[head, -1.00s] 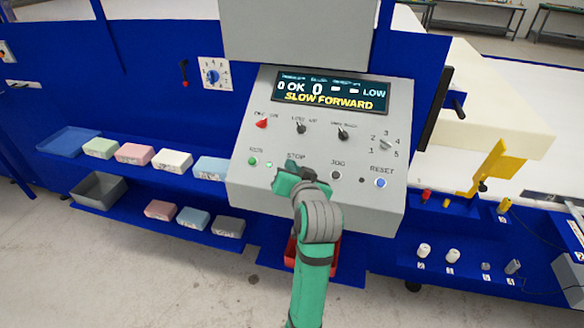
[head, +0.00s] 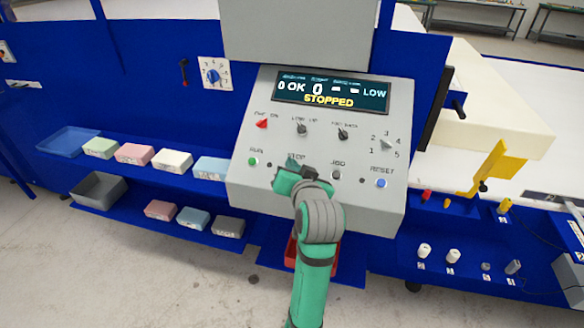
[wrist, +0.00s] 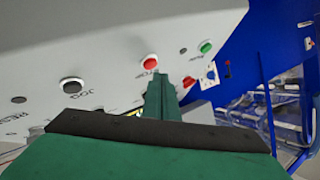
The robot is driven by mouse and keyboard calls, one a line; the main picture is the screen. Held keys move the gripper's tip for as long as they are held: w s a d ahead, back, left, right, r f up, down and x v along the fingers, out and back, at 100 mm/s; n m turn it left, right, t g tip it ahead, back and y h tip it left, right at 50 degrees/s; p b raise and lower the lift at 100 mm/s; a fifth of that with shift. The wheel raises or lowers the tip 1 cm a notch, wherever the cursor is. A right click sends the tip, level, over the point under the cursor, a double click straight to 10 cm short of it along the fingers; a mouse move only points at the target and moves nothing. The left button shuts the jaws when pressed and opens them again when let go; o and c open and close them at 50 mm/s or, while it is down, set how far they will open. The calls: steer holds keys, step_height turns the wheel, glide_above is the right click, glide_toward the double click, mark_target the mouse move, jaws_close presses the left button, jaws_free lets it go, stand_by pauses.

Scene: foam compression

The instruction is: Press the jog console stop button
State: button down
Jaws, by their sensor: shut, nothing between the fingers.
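The grey jog console (head: 240,190) faces me, its display (head: 330,93) reading "STOPPED" in yellow. The red stop button (wrist: 150,62) shows in the wrist view; in the head view my gripper hides it, just below the STOP label (head: 296,156). My green gripper (head: 291,164) is shut and empty, right at the stop button.
The green run button (head: 253,161) is left of my gripper; the jog button (head: 336,174) and blue reset button (head: 381,183) are to its right. Foam blocks (head: 172,160) sit on blue shelves at left. A red bin (head: 291,250) is below the console, partly behind my arm.

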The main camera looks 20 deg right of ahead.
steer(key=shift+s+r, duration=0.1)
steer(key=shift+s, duration=0.05)
steer(key=shift+s+a+r, duration=0.25)
steer(key=shift+s+r, duration=0.05)
steer(key=shift+r, duration=0.4)
steer(key=shift+s+a+r, duration=0.25)
steer(key=shift+s+r, duration=0.1)
steer(key=shift+r, duration=0.35)
steer(key=shift+s+a+r, duration=0.25)
steer(key=shift+s+r, duration=0.05)
steer(key=shift+r, duration=0.4)
steer(key=shift+a, duration=0.1)
